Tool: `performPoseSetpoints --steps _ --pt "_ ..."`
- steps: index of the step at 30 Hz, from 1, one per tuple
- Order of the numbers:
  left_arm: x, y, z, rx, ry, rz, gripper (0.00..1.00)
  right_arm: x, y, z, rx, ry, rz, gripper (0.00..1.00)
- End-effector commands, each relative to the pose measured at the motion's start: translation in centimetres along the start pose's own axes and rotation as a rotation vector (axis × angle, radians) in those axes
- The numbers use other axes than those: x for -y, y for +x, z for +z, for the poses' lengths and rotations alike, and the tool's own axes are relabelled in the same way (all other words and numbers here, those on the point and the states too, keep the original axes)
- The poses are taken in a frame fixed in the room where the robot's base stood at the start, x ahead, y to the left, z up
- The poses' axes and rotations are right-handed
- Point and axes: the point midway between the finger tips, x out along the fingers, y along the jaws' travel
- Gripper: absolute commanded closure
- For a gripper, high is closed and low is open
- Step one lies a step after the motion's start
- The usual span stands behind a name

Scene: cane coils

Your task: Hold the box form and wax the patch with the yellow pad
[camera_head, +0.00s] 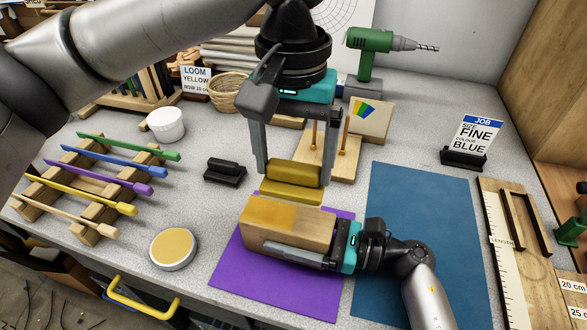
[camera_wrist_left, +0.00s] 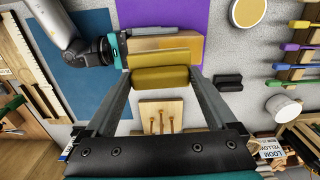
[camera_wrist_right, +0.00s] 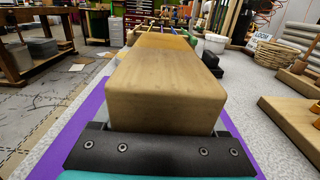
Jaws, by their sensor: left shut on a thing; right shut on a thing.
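The wooden box form (camera_head: 290,235) lies on a purple mat (camera_head: 247,272). My right gripper (camera_head: 300,250) is shut on its right end; the block also fills the right wrist view (camera_wrist_right: 166,85). A darker amber patch (camera_head: 270,213) shows on its top toward the left. My left gripper (camera_head: 291,170) is shut on the yellow pad (camera_head: 292,184), whose handle part also shows in the left wrist view (camera_wrist_left: 160,78). The pad is at the far long side of the block, near its top edge. I cannot tell whether it touches the block.
A round tin of yellow wax (camera_head: 173,248) stands left of the purple mat. A blue mat (camera_head: 415,215) lies to the right. A small black block (camera_head: 225,172), a white cup (camera_head: 165,124) and a rack of coloured rods (camera_head: 105,180) are on the left. A pegged board (camera_head: 328,160) stands behind the pad.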

Motion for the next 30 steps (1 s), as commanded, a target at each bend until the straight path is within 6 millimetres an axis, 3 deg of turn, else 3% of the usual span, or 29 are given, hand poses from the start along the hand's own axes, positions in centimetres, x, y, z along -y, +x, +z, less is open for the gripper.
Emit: performPoseSetpoints --steps 13,14,21,30 --pt "0.0 -0.12 0.0 0.0 0.0 0.0 0.54 0.0 -0.01 -0.01 0.0 0.0 0.0 0.86" --pt "0.0 -0.12 0.0 0.0 0.0 0.0 0.54 0.0 -0.01 -0.01 0.0 0.0 0.0 0.24" --pt "0.0 -0.11 0.0 0.0 0.0 0.0 0.54 0.0 -0.01 -0.01 0.0 0.0 0.0 0.0" --pt "0.0 -0.11 0.0 0.0 0.0 0.0 0.54 0.01 -0.49 -0.05 -0.001 0.0 -0.001 0.0"
